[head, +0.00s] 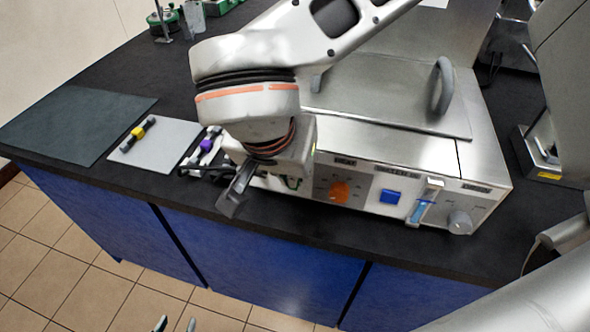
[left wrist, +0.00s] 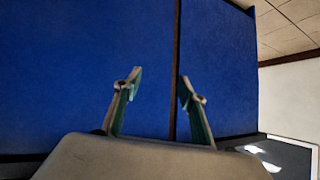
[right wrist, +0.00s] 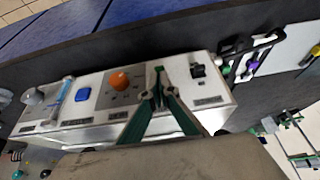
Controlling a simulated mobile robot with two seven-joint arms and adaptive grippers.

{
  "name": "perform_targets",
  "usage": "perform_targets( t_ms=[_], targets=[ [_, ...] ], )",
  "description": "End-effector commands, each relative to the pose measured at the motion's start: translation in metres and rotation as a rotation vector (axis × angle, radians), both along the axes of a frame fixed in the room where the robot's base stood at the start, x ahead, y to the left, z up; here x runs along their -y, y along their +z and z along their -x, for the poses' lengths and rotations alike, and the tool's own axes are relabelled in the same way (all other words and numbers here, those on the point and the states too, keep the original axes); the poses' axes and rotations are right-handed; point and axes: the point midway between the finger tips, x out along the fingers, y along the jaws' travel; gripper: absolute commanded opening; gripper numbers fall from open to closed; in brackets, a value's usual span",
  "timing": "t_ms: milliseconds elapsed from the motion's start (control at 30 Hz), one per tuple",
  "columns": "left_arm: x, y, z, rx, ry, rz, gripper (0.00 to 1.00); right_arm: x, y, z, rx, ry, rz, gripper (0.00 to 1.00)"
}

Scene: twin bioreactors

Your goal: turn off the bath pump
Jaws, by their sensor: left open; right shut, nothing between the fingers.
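The steel bath unit (head: 385,150) stands on the bench with its control panel facing front. On its panel are an orange knob (head: 339,191) and a blue button (head: 389,197). The right wrist view shows the orange knob (right wrist: 119,81), the blue button (right wrist: 83,95) and a small black switch (right wrist: 198,71) at the panel's other end. My arm hides that end in the head view. My right gripper (head: 232,205) is shut and empty in front of the panel; its fingertips (right wrist: 158,70) appear between knob and switch. My left gripper (head: 176,324) is open and empty, low before the blue cabinet (left wrist: 80,60).
A grey knob (head: 460,222) and a blue-marked gauge (head: 424,203) are at the panel's right end. A pale mat (head: 155,155) with a yellow-and-black item (head: 138,133) and a purple-and-black item (head: 206,144) lie to the left. A dark mat (head: 75,125) is further left.

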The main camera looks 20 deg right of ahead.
Motion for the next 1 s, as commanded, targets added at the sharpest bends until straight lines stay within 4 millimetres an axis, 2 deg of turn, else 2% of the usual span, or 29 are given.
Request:
perform_targets(
  t_ms=[33, 100, 333, 533, 1000],
  targets=[
    [0.002, 0.010, -0.001, 0.005, -0.001, 0.005, 0.41, -0.007, 0.014, 0.006, 0.007, 0.005, 0.001, 0.00],
    [0.003, 0.015, 0.000, 0.005, -0.001, 0.009, 0.41, -0.015, 0.024, 0.014, 0.005, 0.003, 0.001, 0.00],
    [0.004, 0.026, 0.001, 0.001, -0.002, 0.008, 0.41, -0.034, 0.048, 0.034, 0.005, 0.001, 0.000, 0.00],
    [0.003, 0.031, 0.000, 0.003, -0.002, 0.006, 0.41, -0.039, 0.053, 0.042, 0.001, -0.002, 0.000, 0.00],
    [0.003, 0.033, -0.001, 0.009, -0.002, 0.006, 0.41, -0.040, 0.053, 0.042, 0.001, -0.002, 0.001, 0.00]
  ],
)
